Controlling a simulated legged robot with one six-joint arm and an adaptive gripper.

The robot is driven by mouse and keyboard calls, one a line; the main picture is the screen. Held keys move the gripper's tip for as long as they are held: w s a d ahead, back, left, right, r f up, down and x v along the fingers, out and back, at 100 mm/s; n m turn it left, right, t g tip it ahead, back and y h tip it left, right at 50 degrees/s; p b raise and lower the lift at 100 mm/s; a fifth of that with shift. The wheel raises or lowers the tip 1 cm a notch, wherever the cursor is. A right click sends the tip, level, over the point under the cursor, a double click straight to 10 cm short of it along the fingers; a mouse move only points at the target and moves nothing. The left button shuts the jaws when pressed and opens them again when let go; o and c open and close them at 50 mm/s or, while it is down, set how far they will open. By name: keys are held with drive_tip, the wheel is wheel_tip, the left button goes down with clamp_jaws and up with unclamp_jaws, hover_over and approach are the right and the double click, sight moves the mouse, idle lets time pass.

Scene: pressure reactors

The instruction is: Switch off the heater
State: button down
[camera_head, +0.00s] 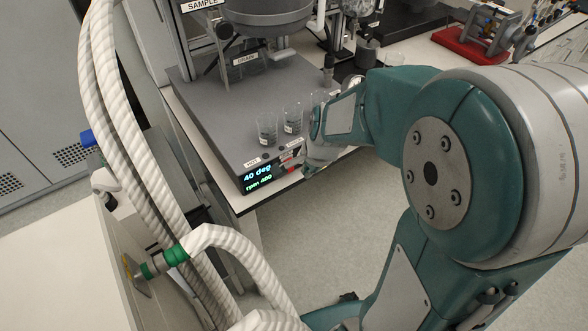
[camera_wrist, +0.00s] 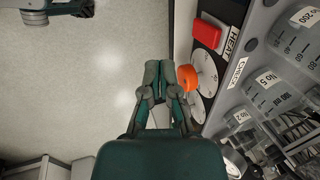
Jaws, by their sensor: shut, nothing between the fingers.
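The heater is a grey base unit (camera_head: 215,120) on the bench, with a lit display (camera_head: 258,177) reading "40 deg" and "rpm 400". In the wrist view its front panel carries a red switch (camera_wrist: 207,33) beside a "HEAT" label (camera_wrist: 229,42). Two round pale dials (camera_wrist: 205,72) sit along the same panel, with an orange knob (camera_wrist: 187,78) standing out by them. My gripper (camera_wrist: 158,73) is shut and empty, its fingertips just left of the orange knob; whether they touch it I cannot tell. In the head view my gripper (camera_head: 309,166) partly hides the panel.
Labelled glass beakers (camera_head: 267,129) stand on the base close behind the panel. Thick white hoses (camera_head: 105,110) run down the left. A red-based device (camera_head: 478,45) is at the back right. Open floor (camera_head: 310,230) lies in front of the bench.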

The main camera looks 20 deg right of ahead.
drive_tip(key=w+f, duration=0.2)
drive_tip(key=w+a+f, duration=0.1)
drive_tip(key=w+f, duration=0.1)
drive_tip(key=f, duration=0.1)
drive_tip(key=shift+w+a+f, duration=0.15)
drive_tip(key=shift+f, duration=0.1)
drive_tip(key=shift+w+a, duration=0.2)
drive_tip(key=shift+w, duration=0.35)
drive_tip(key=shift+w+f, duration=0.2)
drive_tip(key=shift+r, duration=0.1)
